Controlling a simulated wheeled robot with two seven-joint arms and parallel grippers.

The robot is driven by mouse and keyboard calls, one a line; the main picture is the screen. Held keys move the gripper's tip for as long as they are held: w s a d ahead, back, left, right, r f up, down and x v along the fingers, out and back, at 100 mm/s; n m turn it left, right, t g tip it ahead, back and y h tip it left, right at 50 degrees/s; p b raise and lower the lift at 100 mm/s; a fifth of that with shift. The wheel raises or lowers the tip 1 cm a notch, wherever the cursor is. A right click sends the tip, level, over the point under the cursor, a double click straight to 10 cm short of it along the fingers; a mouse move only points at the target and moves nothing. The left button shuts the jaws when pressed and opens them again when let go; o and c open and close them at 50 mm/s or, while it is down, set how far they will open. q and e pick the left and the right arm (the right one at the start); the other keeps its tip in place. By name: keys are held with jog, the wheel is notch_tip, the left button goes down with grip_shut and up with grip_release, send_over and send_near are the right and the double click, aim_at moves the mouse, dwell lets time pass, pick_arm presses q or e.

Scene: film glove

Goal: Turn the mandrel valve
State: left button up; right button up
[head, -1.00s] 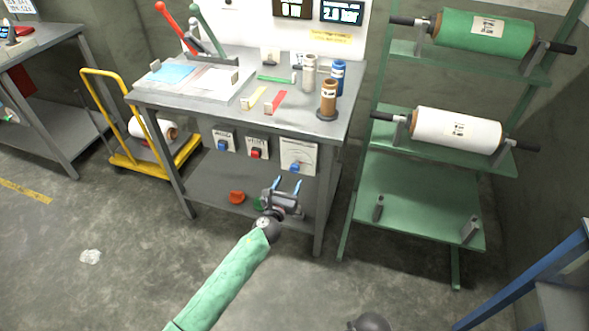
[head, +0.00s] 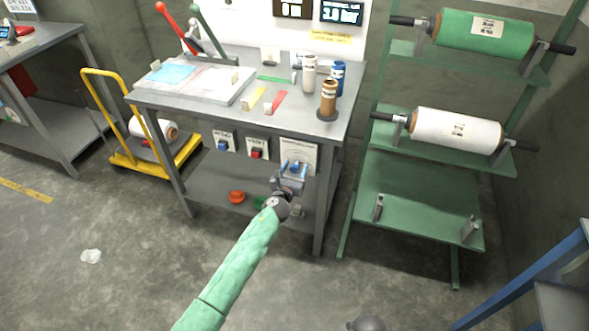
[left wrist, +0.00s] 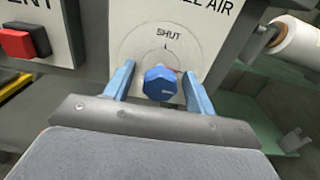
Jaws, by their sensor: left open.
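The valve is a blue knob (left wrist: 161,82) on a white panel (left wrist: 205,35) whose visible lettering reads "SHUT" and, cut off, "EL AIR". In the head view this panel (head: 310,152) is the rightmost of three under the table top. My left gripper (head: 290,165) is in front of it, and its blue fingers show against the panel. In the left wrist view the open left gripper (left wrist: 159,85) has one finger on each side of the knob, with gaps visible on both sides. I cannot tell how deep the fingertips reach.
Two smaller panels hang to the left, one with a red button (left wrist: 22,43). A lower shelf (head: 208,180) holds an orange-red item (head: 236,196). A green rack (head: 400,205) with rolls stands to the right.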

pick_arm(q)
jog(key=shift+c, duration=0.2)
jog(key=c, duration=0.9)
